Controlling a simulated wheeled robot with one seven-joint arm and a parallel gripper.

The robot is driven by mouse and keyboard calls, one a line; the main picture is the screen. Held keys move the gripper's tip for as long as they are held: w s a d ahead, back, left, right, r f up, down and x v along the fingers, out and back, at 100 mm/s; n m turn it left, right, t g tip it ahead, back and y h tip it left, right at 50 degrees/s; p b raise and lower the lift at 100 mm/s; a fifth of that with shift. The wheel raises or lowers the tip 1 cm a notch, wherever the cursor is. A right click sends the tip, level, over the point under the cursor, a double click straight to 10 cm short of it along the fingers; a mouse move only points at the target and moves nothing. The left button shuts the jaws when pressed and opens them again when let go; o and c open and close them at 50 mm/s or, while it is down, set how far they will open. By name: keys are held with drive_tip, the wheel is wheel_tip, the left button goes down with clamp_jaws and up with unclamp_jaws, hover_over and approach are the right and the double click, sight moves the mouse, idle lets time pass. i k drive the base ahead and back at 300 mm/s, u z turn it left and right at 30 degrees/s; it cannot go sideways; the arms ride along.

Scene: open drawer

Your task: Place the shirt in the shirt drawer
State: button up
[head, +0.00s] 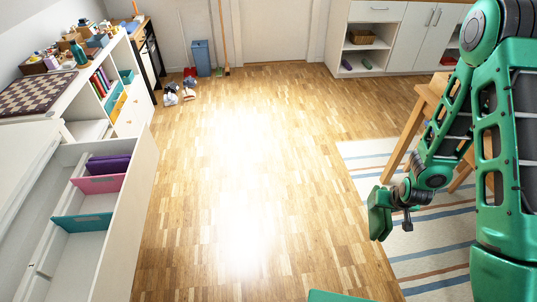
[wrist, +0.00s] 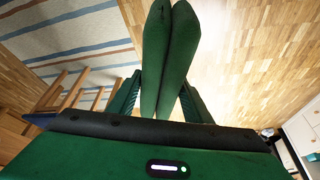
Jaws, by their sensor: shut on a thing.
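My gripper (head: 397,200) is at the right in the head view, over the striped rug, far from the drawer. In the wrist view my gripper (wrist: 160,98) is shut on a dark green folded thing, which looks like the shirt (wrist: 158,45). It sticks out past the fingers in two long halves. In the head view the green shirt (head: 379,212) hangs at the gripper's end. The open white drawer (head: 122,225) is at the left. It has a pink divider (head: 100,184) and a teal divider (head: 82,223). A purple folded thing (head: 108,164) lies in its far compartment.
A wooden table (head: 403,140) stands on the striped rug (head: 360,155) beside my arm. A cluttered white shelf (head: 80,112) stands at the back left. Shoes (head: 188,92) and a blue bin (head: 201,58) are by the back wall. The wooden floor between drawer and rug is clear.

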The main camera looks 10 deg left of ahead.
sight(106, 209)
drive_tip(key=i, duration=2.05)
drive_tip(key=u, duration=2.6)
drive_tip(key=i, duration=0.15)
drive_tip(key=u, duration=0.95)
